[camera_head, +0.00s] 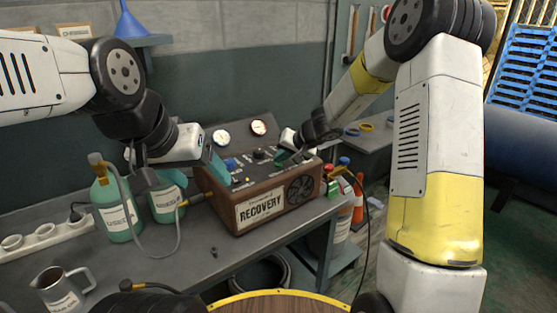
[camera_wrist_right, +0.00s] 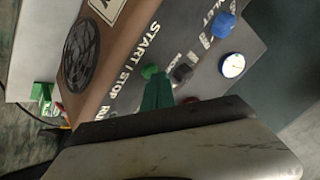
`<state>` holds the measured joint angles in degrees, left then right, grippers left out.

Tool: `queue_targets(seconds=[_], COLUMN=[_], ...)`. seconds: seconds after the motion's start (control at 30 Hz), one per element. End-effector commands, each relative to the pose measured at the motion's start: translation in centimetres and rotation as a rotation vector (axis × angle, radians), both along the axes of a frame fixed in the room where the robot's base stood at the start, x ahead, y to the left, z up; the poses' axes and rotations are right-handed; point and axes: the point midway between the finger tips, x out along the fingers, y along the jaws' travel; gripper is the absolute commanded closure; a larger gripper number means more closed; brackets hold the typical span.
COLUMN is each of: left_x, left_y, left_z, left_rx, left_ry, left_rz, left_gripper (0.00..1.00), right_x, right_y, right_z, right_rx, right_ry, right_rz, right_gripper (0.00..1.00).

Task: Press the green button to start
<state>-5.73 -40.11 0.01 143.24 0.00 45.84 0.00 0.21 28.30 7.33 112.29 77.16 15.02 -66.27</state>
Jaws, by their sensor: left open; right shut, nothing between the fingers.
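The recovery machine (camera_head: 290,206) stands on the workbench, its sloped dark panel facing up and its front labelled RECOVERY. In the right wrist view, the green button (camera_wrist_right: 150,71) sits by the START | STOP lettering on the panel. My right gripper (camera_wrist_right: 157,92) is shut and empty, its teal fingertips right by the button; I cannot tell whether they touch it. In the head view, my right gripper (camera_head: 284,158) is over the panel's right side and hides the button. My left gripper (camera_head: 214,165) is open and empty near the panel's left side.
Teal gas bottles (camera_head: 115,210) with a hose stand left of the machine. A metal jug (camera_head: 62,290) is at the bench's front left. Two gauges rise behind the panel.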

Motion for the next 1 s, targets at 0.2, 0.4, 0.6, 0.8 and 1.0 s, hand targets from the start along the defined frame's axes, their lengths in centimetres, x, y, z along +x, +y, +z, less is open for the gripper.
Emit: queue_targets(seconds=[0.2, 0.4, 0.6, 0.8, 1.0], left_x=[0.0, 0.0, 0.0, 0.0, 0.0], left_y=[0.0, 0.0, 0.0, 0.0, 0.0], left_z=[0.0, 0.0, 0.0, 0.0, 0.0], left_rx=[0.0, 0.0, 0.0, 0.0, 0.0], left_ry=[0.0, 0.0, 0.0, 0.0, 0.0], left_rz=[0.0, 0.0, 0.0, 0.0, 0.0], left_gripper=[0.3, 0.3, 0.3, 0.3, 0.3], right_x=[0.0, 0.0, 0.0, 0.0, 0.0], right_y=[0.0, 0.0, 0.0, 0.1, 0.1], right_z=[0.0, -0.2, -0.1, 0.7, 1.0], right_rx=[0.0, 0.0, -0.001, -0.001, -0.001], right_ry=[0.0, 0.0, 0.0, -0.003, 0.0], right_rz=[0.0, 0.0, 0.001, 0.002, 0.001], right_gripper=[1.0, 1.0, 1.0, 1.0, 1.0])
